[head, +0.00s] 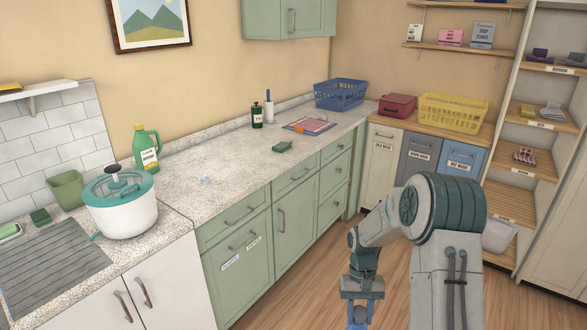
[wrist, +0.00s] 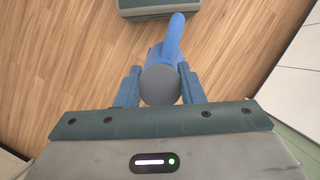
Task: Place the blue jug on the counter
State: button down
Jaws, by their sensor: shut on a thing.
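The blue jug (wrist: 173,40) shows in the wrist view, with a grey round cap (wrist: 160,86) facing the camera and its blue handle pointing up the picture. My gripper (wrist: 157,78) is shut on it, one finger on each side near the cap. In the head view my gripper (head: 361,296) hangs low at the bottom edge, over the floor in front of the green cabinets. A bit of blue shows below it; the rest of the jug is out of frame. The speckled counter (head: 225,165) is to the left of my gripper and higher.
A green bottle (head: 146,150), a white pot (head: 122,204), a dark green bottle (head: 257,116), a pink-and-blue item (head: 309,125), a green sponge (head: 282,147) and a blue basket (head: 340,94) stand on the counter. Its middle is mostly clear. Bins and shelves line the right side.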

aim_at(243, 160)
jog(key=z, duration=0.45)
jog(key=i, duration=1.8)
jog(key=u, duration=0.75)
